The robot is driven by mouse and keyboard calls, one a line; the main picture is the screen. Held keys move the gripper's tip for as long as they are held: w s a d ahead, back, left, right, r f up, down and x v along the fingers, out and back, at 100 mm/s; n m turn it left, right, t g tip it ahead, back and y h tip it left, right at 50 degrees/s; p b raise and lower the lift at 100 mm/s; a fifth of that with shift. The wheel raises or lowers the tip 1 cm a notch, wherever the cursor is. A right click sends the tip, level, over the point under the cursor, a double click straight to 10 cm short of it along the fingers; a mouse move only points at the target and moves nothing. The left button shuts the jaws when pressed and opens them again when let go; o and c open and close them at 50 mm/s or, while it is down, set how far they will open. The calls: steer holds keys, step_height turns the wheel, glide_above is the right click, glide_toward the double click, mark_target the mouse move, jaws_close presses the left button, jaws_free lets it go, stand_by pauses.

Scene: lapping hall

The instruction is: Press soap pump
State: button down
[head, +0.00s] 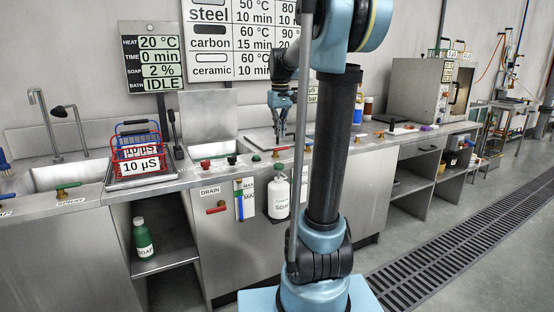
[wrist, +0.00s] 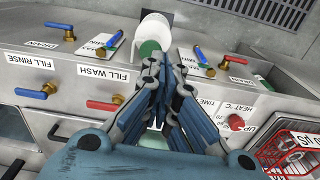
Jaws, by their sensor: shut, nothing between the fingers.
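A white soap bottle (head: 279,197) with a green pump top (head: 280,154) stands at the front of the steel counter. In the wrist view the white bottle (wrist: 154,26) is at the top middle, with its round green top (wrist: 149,48) facing the camera. My gripper (head: 281,142) points down just above the pump top in the head view. In the wrist view my gripper (wrist: 162,62) has its fingers together and empty, their tips beside the green top. I cannot tell whether they touch it.
Coloured valve handles, such as the red one (wrist: 103,104), line the counter front. A red wire basket (head: 138,150) stands at the left. A green soap bottle (head: 142,238) stands on the lower shelf.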

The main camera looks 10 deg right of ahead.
steer(key=w, duration=0.2)
steer(key=w+r, duration=0.1)
steer(key=w, duration=0.2)
steer(key=shift+w, duration=0.15)
steer(key=shift+f, duration=0.1)
step_height(320, 180, down, 14)
steer(key=shift+r, duration=0.1)
stand_by(0.6)
steer(key=shift+f, duration=1.45)
steer(key=shift+r, duration=0.15)
step_height(320, 180, up, 14)
